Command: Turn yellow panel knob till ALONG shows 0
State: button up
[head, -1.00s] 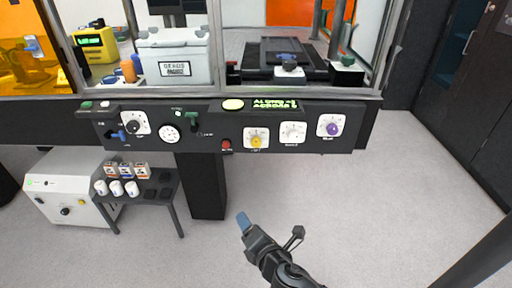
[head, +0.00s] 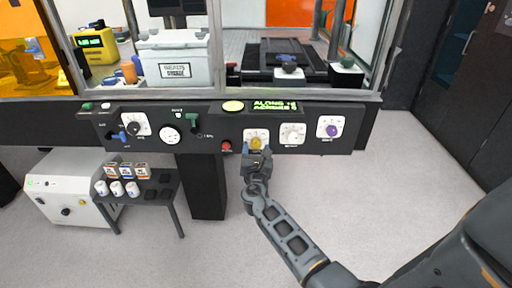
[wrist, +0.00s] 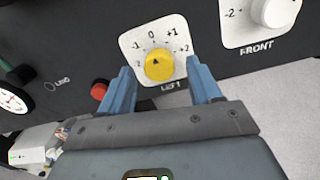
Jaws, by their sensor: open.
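The knob also shows in the head view (head: 256,143). My gripper (wrist: 160,88) is open, its two blue fingers on either side of the knob's lower part, apart from it as far as I can tell. A small green-lettered display (head: 274,105) above shows ALONG on its top line; its value is too small to read.
A red button (wrist: 99,90) is left of the knob. The white FRONT knob (wrist: 272,10) is to the right, with a purple knob (head: 332,129) beyond it. A small table (head: 150,185) with mugs stands lower left. The floor at right is clear.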

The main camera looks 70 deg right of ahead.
jog(key=shift+x, duration=0.95)
jog(key=shift+c, duration=0.2)
jog(key=shift+a, duration=0.1)
jog(key=c, duration=1)
